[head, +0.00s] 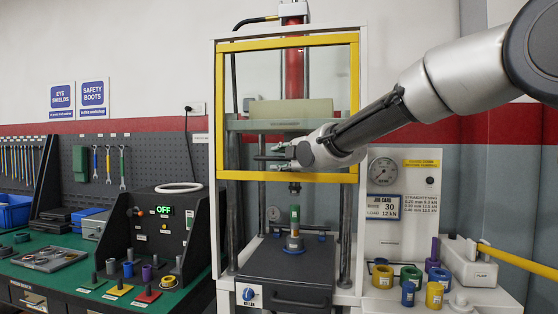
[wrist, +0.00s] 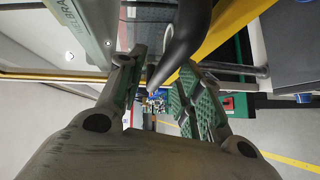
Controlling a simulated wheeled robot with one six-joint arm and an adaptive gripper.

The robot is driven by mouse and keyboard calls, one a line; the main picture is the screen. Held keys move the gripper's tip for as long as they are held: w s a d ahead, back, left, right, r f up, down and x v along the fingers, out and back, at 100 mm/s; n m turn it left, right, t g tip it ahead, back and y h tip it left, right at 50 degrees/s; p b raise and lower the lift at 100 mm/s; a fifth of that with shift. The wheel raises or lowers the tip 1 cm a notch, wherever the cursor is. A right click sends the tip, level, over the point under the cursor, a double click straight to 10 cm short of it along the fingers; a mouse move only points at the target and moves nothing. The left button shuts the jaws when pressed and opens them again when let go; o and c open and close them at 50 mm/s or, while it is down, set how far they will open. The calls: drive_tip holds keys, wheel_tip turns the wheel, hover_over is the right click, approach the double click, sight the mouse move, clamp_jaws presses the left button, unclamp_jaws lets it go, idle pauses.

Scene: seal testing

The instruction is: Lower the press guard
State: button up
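The press guard (head: 288,41) is a yellow frame with a clear panel. It stands raised in front of the upper part of the white press, with its lower bar (head: 240,175) above the dark press base. A yellow bar of it (wrist: 214,30) shows in the wrist view. My gripper (head: 276,153) is at the guard's lower middle. In the wrist view its fingers (wrist: 160,78) are apart. A dark curved handle (wrist: 184,38) lies between them, nearer the right finger. I cannot tell whether either finger touches it.
Several coloured rings and a pump with a yellow lever (head: 515,260) are at the right. A green bench (head: 75,268) with a control box (head: 150,235) is at the left.

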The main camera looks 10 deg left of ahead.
drive_tip(key=shift+x, duration=0.95)
clamp_jaws()
wheel_tip(320, 180, down, 31)
drive_tip(key=shift+r, duration=0.25)
drive_tip(key=shift+s+f, duration=0.1)
unclamp_jaws()
